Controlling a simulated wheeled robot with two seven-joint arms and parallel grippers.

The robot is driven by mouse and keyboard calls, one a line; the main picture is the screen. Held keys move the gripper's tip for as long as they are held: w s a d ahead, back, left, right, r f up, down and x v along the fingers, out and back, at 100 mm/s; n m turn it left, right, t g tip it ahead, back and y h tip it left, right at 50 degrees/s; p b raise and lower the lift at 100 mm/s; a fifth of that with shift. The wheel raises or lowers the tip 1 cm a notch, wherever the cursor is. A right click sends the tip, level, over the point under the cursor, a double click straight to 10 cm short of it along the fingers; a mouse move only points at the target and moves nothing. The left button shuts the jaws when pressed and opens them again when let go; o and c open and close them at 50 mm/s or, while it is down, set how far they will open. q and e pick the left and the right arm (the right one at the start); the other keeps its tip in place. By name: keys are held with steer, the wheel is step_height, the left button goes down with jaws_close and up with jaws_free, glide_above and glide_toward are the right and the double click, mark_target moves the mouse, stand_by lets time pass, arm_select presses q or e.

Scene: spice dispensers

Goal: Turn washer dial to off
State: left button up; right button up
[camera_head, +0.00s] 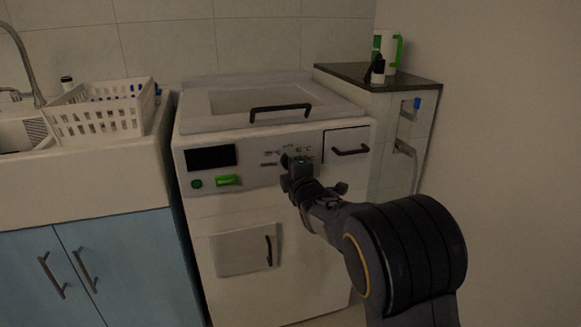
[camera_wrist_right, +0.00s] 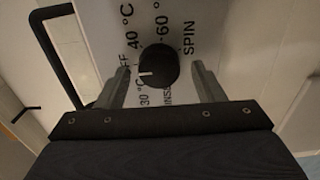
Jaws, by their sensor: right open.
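The washer (camera_head: 250,200) is a white top-loading machine standing in the middle of the head view. Its round black dial (camera_wrist_right: 159,65) shows in the right wrist view, with a white mark on its left side. The mark points left, near the partly hidden OFF label and the 30 °C label. 40 °C, 60 °, SPIN and a partly covered RINSE label surround the dial. My right gripper (camera_head: 291,165) is open at the washer's front panel, with one finger on each side of the dial and gaps visible. It hides the dial in the head view. My left gripper is not in view.
A black handle (camera_head: 350,151) marks a drawer right of the dial; another handle (camera_head: 280,112) is on the lid. A dark display (camera_head: 211,157) and green button (camera_head: 228,180) are on the panel's left. A sink counter with a white basket (camera_head: 98,118) stands left; a wall is right.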

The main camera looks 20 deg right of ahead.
steer(key=s+p, duration=0.1)
steer(key=s, duration=0.6)
steer(key=shift+s, duration=0.4)
steer(key=shift+d, duration=0.15)
